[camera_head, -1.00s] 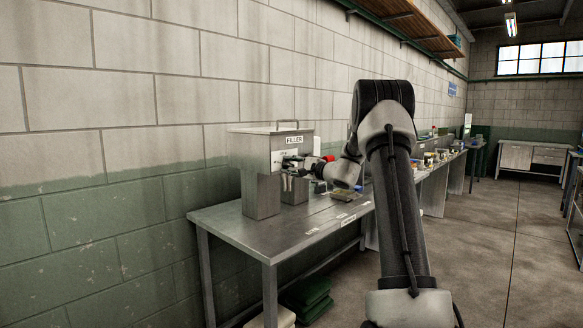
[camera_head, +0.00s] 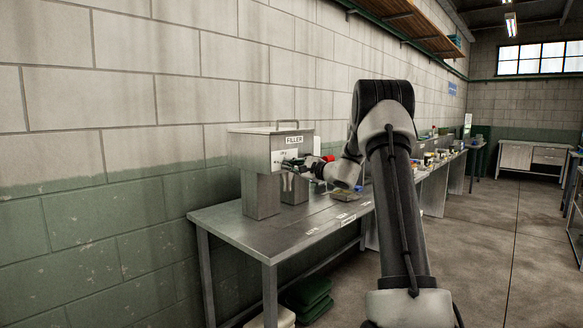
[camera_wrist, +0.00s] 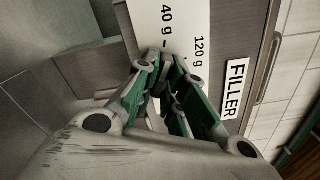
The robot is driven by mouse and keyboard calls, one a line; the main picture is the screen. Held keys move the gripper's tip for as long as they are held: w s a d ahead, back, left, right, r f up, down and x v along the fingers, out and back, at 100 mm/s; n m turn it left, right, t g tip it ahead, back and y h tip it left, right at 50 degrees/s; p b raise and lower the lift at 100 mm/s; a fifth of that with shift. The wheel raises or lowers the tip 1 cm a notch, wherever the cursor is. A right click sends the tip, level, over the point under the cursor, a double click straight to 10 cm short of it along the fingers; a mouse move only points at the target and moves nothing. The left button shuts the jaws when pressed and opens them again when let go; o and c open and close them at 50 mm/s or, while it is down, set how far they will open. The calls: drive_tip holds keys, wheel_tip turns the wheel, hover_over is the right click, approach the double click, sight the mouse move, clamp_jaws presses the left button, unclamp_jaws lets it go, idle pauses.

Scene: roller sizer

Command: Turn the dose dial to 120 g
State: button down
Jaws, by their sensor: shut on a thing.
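The filler machine (camera_head: 251,153) is a grey metal box with a FILLER label, standing on the bench. My gripper (camera_head: 286,164) is at its front face, below the label. In the wrist view my gripper (camera_wrist: 166,76) has its green-padded fingers closed in at the white scale plate (camera_wrist: 180,30), which reads 40 g and 120 g. The fingers are shut on the dose dial, which they mostly hide. I cannot read where the dial points. The FILLER label (camera_wrist: 236,88) also shows in the wrist view, turned on its side.
The metal bench (camera_head: 245,236) runs along the block wall. A small tray (camera_head: 344,195) lies on it right of the machine, near my arm. A red object (camera_head: 328,158) shows beside my wrist. Several small items stand further along. The floor at right is clear.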

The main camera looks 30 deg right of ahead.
drive_tip(key=m, duration=0.5)
drive_tip(key=shift+a+f+m, duration=0.1)
drive_tip(key=shift+f+m, duration=0.05)
drive_tip(key=shift+m, duration=2.35)
drive_tip(key=c, duration=1.5)
unclamp_jaws()
drive_tip(key=shift+s, duration=0.1)
drive_tip(key=v, duration=1.2)
